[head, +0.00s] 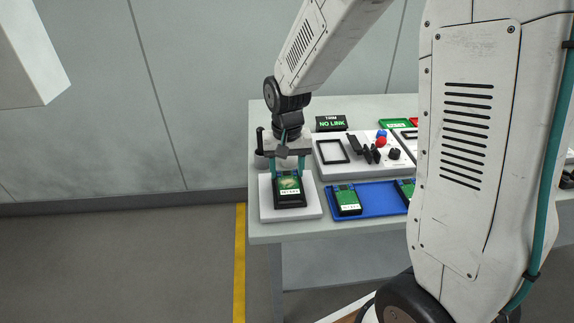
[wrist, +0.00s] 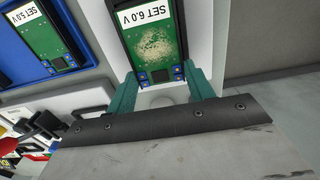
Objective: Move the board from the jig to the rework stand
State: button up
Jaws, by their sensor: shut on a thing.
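A green board (head: 289,184) with a white label and a tan patch is at a black holder on a white block (head: 313,210), at the table's left end. I cannot tell whether this holder is the jig or the rework stand, or whether the board rests in it or is just above it. My gripper (head: 288,174) points down with its teal fingers shut on the board's two sides. In the wrist view the board (wrist: 153,45) lies between the fingertips, its label reading "SET 6.0 V".
A blue tray (head: 374,210) right of the block holds green boards (head: 348,201). Behind it, a pale tray (head: 325,172) holds a black frame and small parts. A black "NO LINK" display (head: 331,123) stands at the back. My arm hides the table's right side.

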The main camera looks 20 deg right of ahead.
aim_at(295, 183)
jog(key=o, duration=1)
notch_tip(295, 183, up, 8)
jog(key=shift+f, duration=0.1)
dwell(0.4)
jog(key=s, duration=0.2)
jog(key=s+n+g, duration=0.1)
jog(key=s, duration=0.1)
jog(key=shift+d+f, duration=0.1)
jog(key=shift+d, duration=0.05)
jog(key=s+r+n, duration=0.1)
jog(key=s+r, duration=0.2)
jog(key=s, duration=0.4)
jog(key=s+d+r+t, duration=0.1)
jog(key=s+r, duration=0.2)
jog(key=s, duration=0.4)
jog(key=s+d+r+n+t, duration=0.1)
jog(key=s+r, duration=0.2)
jog(key=s, duration=0.3)
jog(key=shift+s+r+n, duration=0.3)
jog(key=shift+s+r, duration=0.05)
jog(key=shift+s, duration=0.05)
